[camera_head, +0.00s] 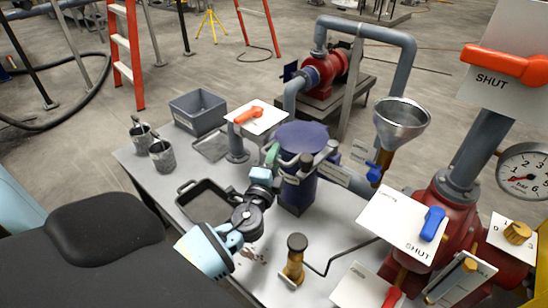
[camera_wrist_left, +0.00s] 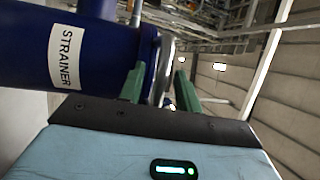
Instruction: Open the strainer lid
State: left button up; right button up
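The strainer is a dark blue upright cylinder (camera_head: 297,192) in the middle of the head view. Its round blue lid (camera_head: 303,134) sits on top, with dark-knobbed grey fittings around the rim. In the left wrist view the strainer body (camera_wrist_left: 105,45) lies sideways at the left with a white STRAINER label (camera_wrist_left: 64,56). My left gripper (camera_head: 271,155) is at the strainer's left side, near lid height. In the wrist view its green fingers (camera_wrist_left: 158,85) stand apart, with the blue rim and a curved grey metal part behind and between them. Contact cannot be told. My right gripper is not in view.
A black tray (camera_head: 205,203), a grey bin (camera_head: 198,111) and two small buckets (camera_head: 162,155) are on the left of the table. A brass-coloured handled fitting (camera_head: 295,258) stands in front of the strainer. A funnel (camera_head: 401,120) and red valve piping (camera_head: 455,215) crowd the right.

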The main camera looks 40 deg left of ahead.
pick_arm(q)
grip_shut()
dwell(0.4)
